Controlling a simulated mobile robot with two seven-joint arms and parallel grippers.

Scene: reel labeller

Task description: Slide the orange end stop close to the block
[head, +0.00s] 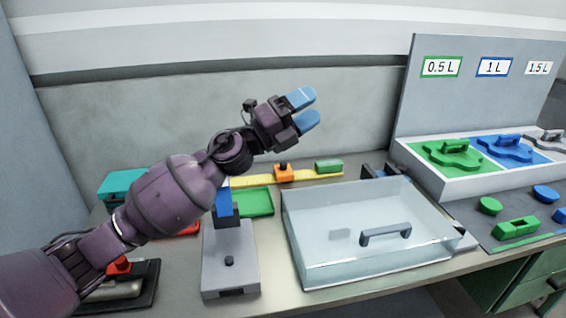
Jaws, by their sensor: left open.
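The orange end stop (284,173) sits on a yellow rail (254,180) at the back of the bench, with a dark knob on top. A green block (328,166) lies on or against the right part of the rail, a short gap to the right of the end stop. My left gripper (304,111) is open and empty, raised above and behind the rail area, with its blue fingertips pointing right. It is apart from the end stop. My left arm hides part of the bench at the left. My right gripper is not in view.
A clear lidded box (366,268) with a grey handle stands in front of the rail. A grey device (230,262) and a green tray (257,203) are left of it. A teal box (123,185) is far left. Green and blue pieces lie right, near a labelled panel (470,100).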

